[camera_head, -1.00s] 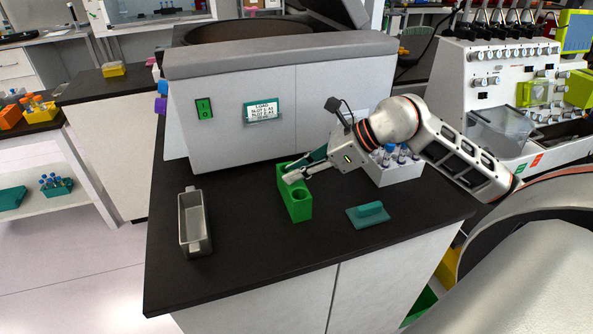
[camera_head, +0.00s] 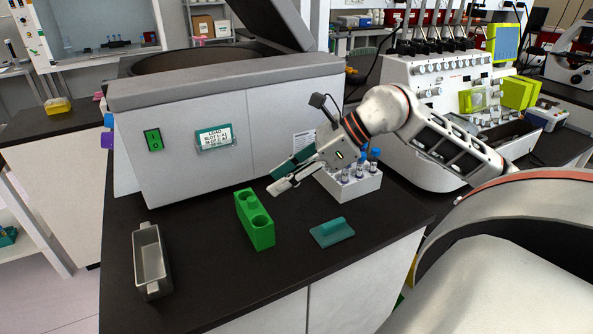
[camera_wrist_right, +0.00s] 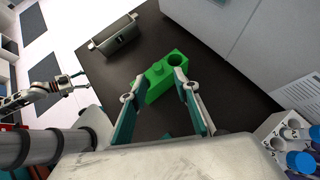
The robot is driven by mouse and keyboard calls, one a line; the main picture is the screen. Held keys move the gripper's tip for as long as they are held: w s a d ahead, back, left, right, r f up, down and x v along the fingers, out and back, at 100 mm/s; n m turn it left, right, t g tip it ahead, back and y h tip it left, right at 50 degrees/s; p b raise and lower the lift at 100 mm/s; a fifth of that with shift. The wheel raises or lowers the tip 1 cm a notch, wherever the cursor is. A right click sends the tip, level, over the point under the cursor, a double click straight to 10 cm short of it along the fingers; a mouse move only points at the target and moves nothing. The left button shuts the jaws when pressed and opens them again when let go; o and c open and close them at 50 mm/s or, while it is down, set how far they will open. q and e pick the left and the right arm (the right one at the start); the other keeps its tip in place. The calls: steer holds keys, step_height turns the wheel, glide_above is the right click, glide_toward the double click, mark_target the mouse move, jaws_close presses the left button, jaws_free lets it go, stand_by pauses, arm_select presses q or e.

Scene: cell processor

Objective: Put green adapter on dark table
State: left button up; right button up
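My left arm is out of the head view; a small arm end, seemingly my left gripper (camera_wrist_right: 70,84), shows at the left of the right wrist view, too small to read.
A grey metal tray (camera_head: 136,264) lies at the table's left. A flat teal piece with a raised grip (camera_head: 332,233) lies right of the adapter. A white tube rack (camera_head: 352,187) stands behind it. The large grey machine (camera_head: 226,155) closes off the back. The table's front is bare.

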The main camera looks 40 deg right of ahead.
steer(key=shift+b+v, duration=0.3)
steer(key=shift+v, duration=1.85)
